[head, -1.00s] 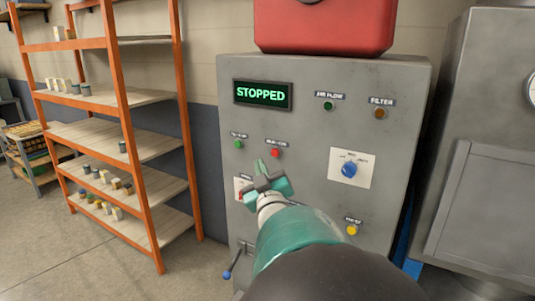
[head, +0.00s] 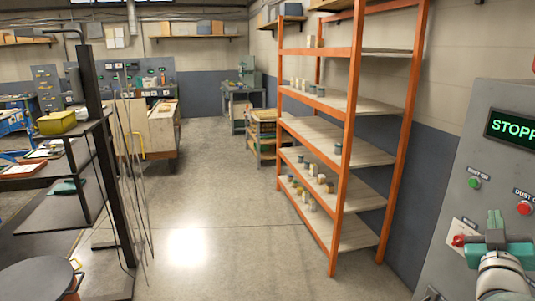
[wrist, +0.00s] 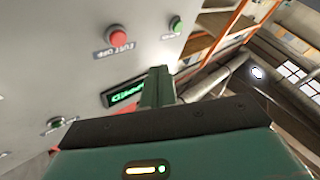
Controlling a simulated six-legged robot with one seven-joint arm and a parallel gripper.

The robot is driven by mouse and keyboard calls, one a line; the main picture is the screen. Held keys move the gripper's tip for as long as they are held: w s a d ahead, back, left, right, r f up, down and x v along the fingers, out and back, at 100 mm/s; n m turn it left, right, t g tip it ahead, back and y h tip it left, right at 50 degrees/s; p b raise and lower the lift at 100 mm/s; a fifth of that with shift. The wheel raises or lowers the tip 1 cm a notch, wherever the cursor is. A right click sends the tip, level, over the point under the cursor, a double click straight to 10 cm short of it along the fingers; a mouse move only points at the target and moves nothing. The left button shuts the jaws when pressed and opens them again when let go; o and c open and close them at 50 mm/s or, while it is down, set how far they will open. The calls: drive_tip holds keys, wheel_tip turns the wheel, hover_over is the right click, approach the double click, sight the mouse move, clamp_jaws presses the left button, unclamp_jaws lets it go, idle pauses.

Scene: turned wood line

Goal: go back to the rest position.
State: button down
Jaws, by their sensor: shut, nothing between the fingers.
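My gripper (head: 495,222) is at the lower right of the head view, in front of the grey control cabinet (head: 463,212). Its green fingers are closed together with nothing between them. In the wrist view the closed fingers (wrist: 157,88) point toward the cabinet's upper part, overlapping the lit display (wrist: 124,95) in the picture. I cannot tell the exact gap, but no contact shows. In the head view the display (head: 512,128) is cut off and shows "STOPP" in green. The green button (head: 474,183) and red button (head: 525,208) are above the gripper.
An orange shelf rack (head: 349,130) with small pots stands left of the cabinet. A dark stand (head: 105,160) with shelves and thin rods is on the left. The concrete floor (head: 215,220) between them is clear. A workbench (head: 150,133) stands farther back.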

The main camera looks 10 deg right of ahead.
drive_tip(key=w+a+f+g+y, duration=0.1)
drive_tip(key=w+a+f+y, duration=0.15)
drive_tip(key=a, duration=0.45)
drive_tip(key=w+a+f+g+y, duration=0.1)
drive_tip(key=a+f+y, duration=0.15)
drive_tip(key=a, duration=0.35)
drive_tip(key=w+a+f+g+y, duration=0.1)
drive_tip(key=w+a+g+y, duration=0.15)
drive_tip(key=a, duration=0.45)
drive_tip(key=s+a+f+n+g+y, duration=0.1)
drive_tip(key=s+a+f+g+y, duration=0.2)
drive_tip(key=s+a, duration=0.3)
drive_tip(key=s+a+f+n+g+y, duration=0.1)
drive_tip(key=s+a+f+g+y, duration=0.2)
drive_tip(key=s+a, duration=0.4)
drive_tip(key=a, duration=0.6)
drive_tip(key=shift+n, duration=0.4)
drive_tip(key=shift+d+f+y, duration=0.1)
drive_tip(key=shift+d+y, duration=0.15)
